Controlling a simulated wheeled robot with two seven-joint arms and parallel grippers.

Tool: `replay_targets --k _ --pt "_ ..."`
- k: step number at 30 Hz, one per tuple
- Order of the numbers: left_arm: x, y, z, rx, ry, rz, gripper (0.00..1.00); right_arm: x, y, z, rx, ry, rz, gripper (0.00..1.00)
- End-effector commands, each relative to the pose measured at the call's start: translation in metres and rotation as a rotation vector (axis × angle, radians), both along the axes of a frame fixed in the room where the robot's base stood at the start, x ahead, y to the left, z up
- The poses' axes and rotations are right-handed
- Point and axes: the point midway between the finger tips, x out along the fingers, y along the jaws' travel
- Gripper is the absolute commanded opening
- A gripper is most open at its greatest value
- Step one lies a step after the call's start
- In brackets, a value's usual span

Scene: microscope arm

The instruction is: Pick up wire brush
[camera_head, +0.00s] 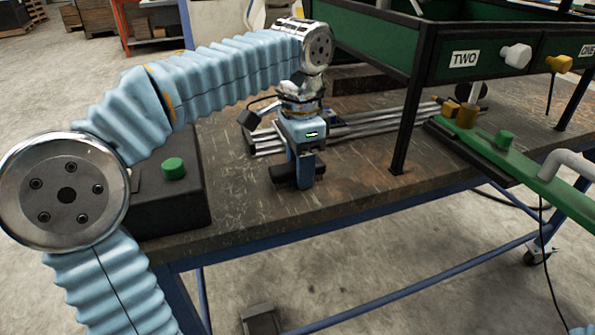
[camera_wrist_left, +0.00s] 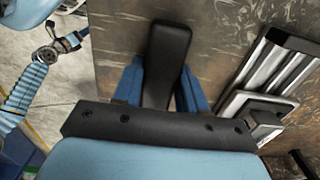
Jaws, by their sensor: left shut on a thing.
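The wire brush shows as a dark, rounded block in the left wrist view (camera_wrist_left: 167,55), between the two blue fingers of my left gripper (camera_wrist_left: 162,88). In the head view, the dark brush (camera_head: 284,173) sits low at the fingers of my left gripper (camera_head: 303,178), near the front edge of the workbench. My left gripper points down and is shut on the brush. I cannot tell whether the brush still touches the bench top. Its bristles are not visible. My right gripper (camera_wrist_left: 62,44) shows small at the upper left of the left wrist view; its jaws are too small to read.
The worn workbench (camera_head: 345,195) has free room right of the gripper. Metal profiles (camera_head: 372,125) lie behind it. A black box with a green button (camera_head: 174,168) stands at left. A green rack with a black post (camera_head: 408,115) and a green arm (camera_head: 490,150) stand at right.

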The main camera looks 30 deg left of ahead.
Motion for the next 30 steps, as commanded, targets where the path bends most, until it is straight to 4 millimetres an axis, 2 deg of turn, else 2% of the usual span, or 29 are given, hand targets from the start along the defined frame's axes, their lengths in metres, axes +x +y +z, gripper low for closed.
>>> replay_targets --k 11,14,16,23,27,30 --pt "0.0 0.0 0.008 0.0 0.0 -0.001 0.1 0.0 0.0 0.002 0.0 0.0 0.0 0.43" --pt "0.001 0.0 0.021 -0.001 -0.001 -0.001 0.1 0.0 0.0 0.006 0.0 0.0 0.0 0.43" --pt "0.001 -0.002 0.038 -0.001 -0.003 -0.002 0.1 0.0 0.0 0.01 0.001 0.0 0.001 0.43" --pt "0.003 -0.053 0.097 -0.002 -0.002 -0.008 0.1 0.0 0.001 0.029 0.002 0.0 0.004 0.43" --pt "0.004 -0.091 0.111 -0.001 0.001 -0.008 0.1 0.0 0.001 0.035 0.003 0.001 0.006 0.43" --pt "0.005 -0.112 0.119 -0.001 0.0 -0.006 0.1 0.0 0.001 0.036 0.004 0.0 0.006 0.43"
